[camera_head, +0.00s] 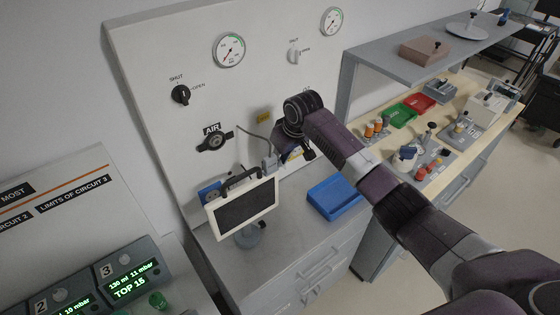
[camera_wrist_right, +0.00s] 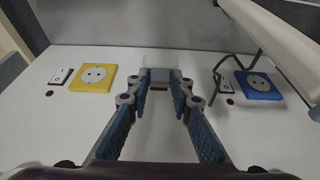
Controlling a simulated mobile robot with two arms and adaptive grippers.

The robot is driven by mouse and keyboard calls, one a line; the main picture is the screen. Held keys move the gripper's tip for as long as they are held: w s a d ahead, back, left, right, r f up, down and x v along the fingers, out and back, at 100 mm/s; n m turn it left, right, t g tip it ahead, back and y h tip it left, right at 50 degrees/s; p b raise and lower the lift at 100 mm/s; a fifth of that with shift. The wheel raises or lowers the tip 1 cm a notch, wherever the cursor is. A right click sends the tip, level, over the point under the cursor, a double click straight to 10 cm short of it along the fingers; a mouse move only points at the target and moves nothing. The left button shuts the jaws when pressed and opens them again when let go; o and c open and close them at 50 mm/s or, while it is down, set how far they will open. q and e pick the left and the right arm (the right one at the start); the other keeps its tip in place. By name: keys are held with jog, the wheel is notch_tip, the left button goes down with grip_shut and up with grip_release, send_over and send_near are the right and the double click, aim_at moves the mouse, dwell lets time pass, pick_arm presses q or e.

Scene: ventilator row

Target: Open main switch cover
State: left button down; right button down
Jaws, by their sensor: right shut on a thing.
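The main switch cover appears to be the pale grey, box-like piece (camera_wrist_right: 160,86) on the white panel, between the yellow socket (camera_wrist_right: 94,77) and the blue socket (camera_wrist_right: 257,86) in the right wrist view. My right gripper (camera_wrist_right: 161,76) is shut on this piece, its blue-padded fingers on either side of it. The fingers hide part of the piece, and I cannot tell whether it is lifted. In the head view my right arm reaches to the lower part of the panel, and its wrist hides much of that spot. My left gripper is not in view.
A screen with a handle (camera_head: 244,209) stands close left of my right gripper, with a cable (camera_head: 254,137) behind it. A blue tray (camera_head: 335,197) lies on the counter. Dials, a black knob (camera_head: 181,95) and an AIR valve (camera_head: 214,142) are on the panel.

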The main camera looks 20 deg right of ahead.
dwell(0.3)
jog(key=c, duration=1.7)
grip_release()
jog(key=v, duration=1.2)
jog(key=shift+w, duration=0.1)
